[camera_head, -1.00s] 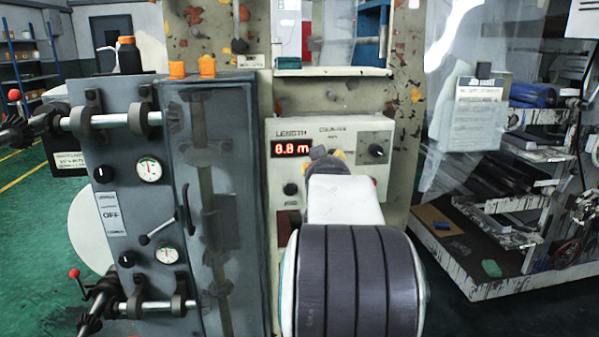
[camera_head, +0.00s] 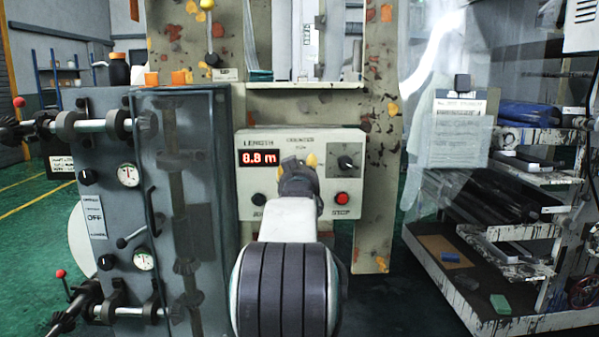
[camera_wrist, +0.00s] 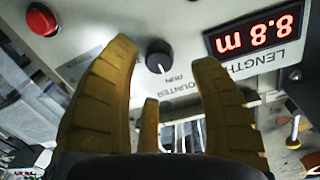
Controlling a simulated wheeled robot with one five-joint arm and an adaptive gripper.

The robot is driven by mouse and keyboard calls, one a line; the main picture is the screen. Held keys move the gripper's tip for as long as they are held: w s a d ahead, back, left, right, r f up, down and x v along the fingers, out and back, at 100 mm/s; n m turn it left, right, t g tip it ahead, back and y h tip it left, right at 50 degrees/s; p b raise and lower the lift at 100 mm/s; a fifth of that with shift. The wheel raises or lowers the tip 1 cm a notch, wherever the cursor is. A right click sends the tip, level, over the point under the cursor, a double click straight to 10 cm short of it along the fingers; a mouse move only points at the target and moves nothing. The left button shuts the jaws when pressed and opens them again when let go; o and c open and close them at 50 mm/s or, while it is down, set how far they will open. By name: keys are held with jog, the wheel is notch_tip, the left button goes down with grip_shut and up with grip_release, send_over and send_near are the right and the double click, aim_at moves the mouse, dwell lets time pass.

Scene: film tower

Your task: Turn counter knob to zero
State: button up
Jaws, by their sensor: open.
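The counter panel (camera_head: 285,222) is a cream box with a red display (camera_head: 259,158) reading 8.8 m. The black knob (camera_head: 346,163) is on its upper right. In the wrist view the panel appears upside down. The knob (camera_wrist: 158,55) there has a white mark pointing down in the picture, toward lettering that looks like RUN. My gripper (camera_head: 297,167) is in front of the panel, left of the knob in the head view. In the wrist view my gripper (camera_wrist: 165,52) is open, its yellow-brown fingers on either side of the knob; I see no contact.
A red button (camera_head: 342,198) sits below the knob, with a black button (camera_head: 258,200) at the panel's lower left. A grey gear cabinet (camera_head: 110,200) with shafts and gauges stands left. A rack of rolls (camera_head: 500,230) stands right. Green floor shows at far left.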

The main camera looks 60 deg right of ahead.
jog(key=shift+x, duration=2.2)
jog(key=shift+o, duration=0.2)
jog(key=shift+b, duration=0.3)
grip_shut()
